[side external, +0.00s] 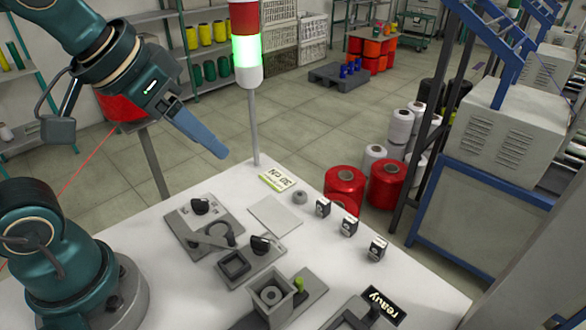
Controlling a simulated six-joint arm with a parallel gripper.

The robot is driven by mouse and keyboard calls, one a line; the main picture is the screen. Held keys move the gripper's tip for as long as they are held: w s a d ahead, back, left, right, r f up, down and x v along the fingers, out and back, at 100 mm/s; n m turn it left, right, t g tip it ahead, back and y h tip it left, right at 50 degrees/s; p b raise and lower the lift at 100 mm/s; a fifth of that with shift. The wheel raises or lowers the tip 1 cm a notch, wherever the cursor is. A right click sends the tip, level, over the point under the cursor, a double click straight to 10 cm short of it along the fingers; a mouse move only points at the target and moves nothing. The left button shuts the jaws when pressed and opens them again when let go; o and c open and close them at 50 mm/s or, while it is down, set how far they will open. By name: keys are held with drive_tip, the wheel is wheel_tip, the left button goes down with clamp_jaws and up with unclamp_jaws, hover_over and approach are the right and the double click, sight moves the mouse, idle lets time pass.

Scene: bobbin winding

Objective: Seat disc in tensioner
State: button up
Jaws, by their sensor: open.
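My gripper (222,152) is at the upper left, with long blue fingers pointing down and right, high above the white table. It is open and holds nothing. A grey plate (187,228) with a black knob, a dark round ring (221,234) and a flat lever lies at the table's left; it looks like the tensioner. A small grey round piece (299,197) sits on the table near the far edge, apart from the gripper, and may be the disc. Another round grey part (271,295) sits inside a square grey block. I cannot tell for certain which is the disc.
A second black knob (261,244) and a square socket (234,265) stand mid-table. A flat grey pad (275,216), a "30 cN" card (277,178) and three small black-and-grey blocks (349,226) are nearby. A signal tower (247,45) rises behind the table. A "ready" display (383,303) is in front.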

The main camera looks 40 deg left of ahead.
drive_tip(key=w, duration=0.7)
drive_tip(key=g, duration=0.4)
hover_over(300, 194)
drive_tip(key=s, duration=0.2)
wheel_tip(300, 194, down, 12)
drive_tip(key=shift+w+f, duration=0.25)
drive_tip(key=shift+f, duration=0.9)
drive_tip(key=shift+w+f, duration=0.2)
drive_tip(key=shift+f, duration=0.95)
drive_tip(key=shift+w+f, duration=0.25)
drive_tip(key=shift+f, duration=0.9)
drive_tip(key=c, duration=0.8)
drive_tip(key=shift+r, duration=2.5)
drive_tip(key=shift+c, duration=0.2)
